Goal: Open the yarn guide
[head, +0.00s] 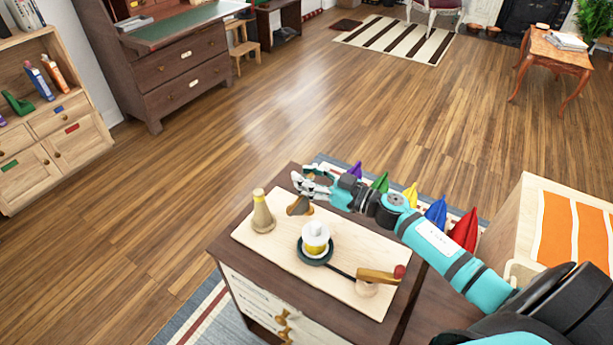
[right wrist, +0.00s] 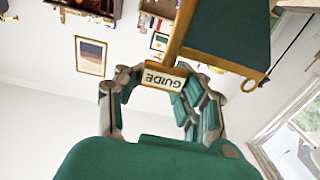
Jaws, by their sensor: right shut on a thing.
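My right gripper (head: 308,186) is above the far edge of a pale wooden board on a dark brown cabinet (head: 222,246). In the right wrist view, my right gripper (right wrist: 160,80) is shut on a small cream tag lettered GUIDE (right wrist: 164,79), which appears upside down. A brown bar (right wrist: 181,30) runs up from the tag, and a thin brass strip ending in a ring (right wrist: 249,86) runs off to the right. In the head view, a brown piece (head: 299,207) shows just below the fingers; the fingers hide much of the guide. My left gripper is out of view.
Several coloured cones stand behind my right arm. Open floor lies beyond.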

